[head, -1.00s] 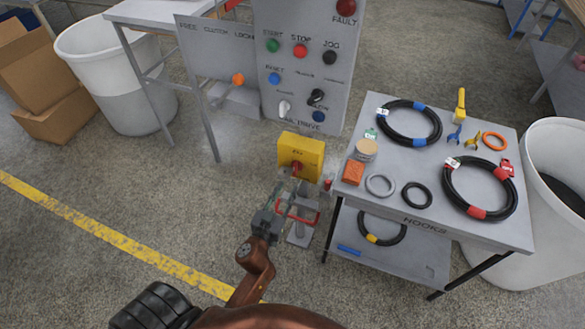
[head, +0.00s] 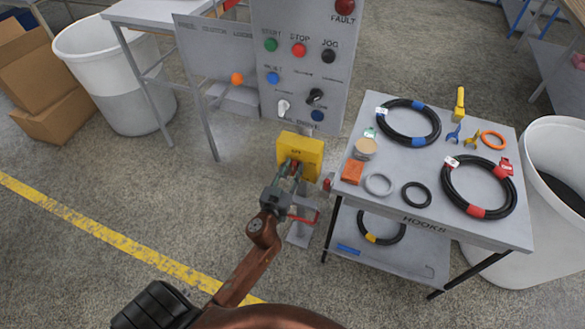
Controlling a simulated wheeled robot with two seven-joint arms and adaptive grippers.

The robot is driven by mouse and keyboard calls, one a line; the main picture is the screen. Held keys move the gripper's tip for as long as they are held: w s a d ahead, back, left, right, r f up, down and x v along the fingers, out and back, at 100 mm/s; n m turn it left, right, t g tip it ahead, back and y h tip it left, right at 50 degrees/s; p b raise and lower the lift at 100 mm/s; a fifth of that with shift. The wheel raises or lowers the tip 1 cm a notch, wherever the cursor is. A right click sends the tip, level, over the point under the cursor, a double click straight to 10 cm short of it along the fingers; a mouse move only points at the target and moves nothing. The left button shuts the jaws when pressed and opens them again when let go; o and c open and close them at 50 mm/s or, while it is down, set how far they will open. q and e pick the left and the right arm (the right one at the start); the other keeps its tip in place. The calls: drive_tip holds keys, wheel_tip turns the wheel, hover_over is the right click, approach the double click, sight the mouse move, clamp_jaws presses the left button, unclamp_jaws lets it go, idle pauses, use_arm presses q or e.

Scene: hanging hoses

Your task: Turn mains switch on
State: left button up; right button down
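The mains switch is a yellow box (head: 312,150) on a short grey post, with a red handle (head: 296,167) on its front. My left gripper (head: 291,171) is at the front of the box, its two fingers parted with the red handle between them. The fingers hide part of the handle, so its exact angle is unclear. I cannot tell whether the fingers touch it. My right gripper is not in view.
A grey control panel (head: 300,70) with buttons and knobs stands behind the box. A hose table (head: 440,225) stands close on the right. A red loop (head: 305,217) is beside the post under my gripper. Open floor lies to the left.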

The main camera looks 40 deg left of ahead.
use_arm(q)
drive_tip(key=shift+c, duration=0.6)
clamp_jaws()
drive_tip(key=m, duration=0.2)
drive_tip(key=d+m, duration=0.1)
drive_tip(key=m, duration=0.1)
drive_tip(key=shift+w+f, duration=0.1)
drive_tip(key=shift+w+d+f+m, duration=0.1)
drive_tip(key=shift+d+f+m, duration=0.1)
drive_tip(key=shift+m, duration=1)
drive_tip(key=shift+d+f+m, duration=0.1)
drive_tip(key=shift+d+m, duration=0.1)
drive_tip(key=shift+m, duration=1)
drive_tip(key=shift+o, duration=0.6)
unclamp_jaws()
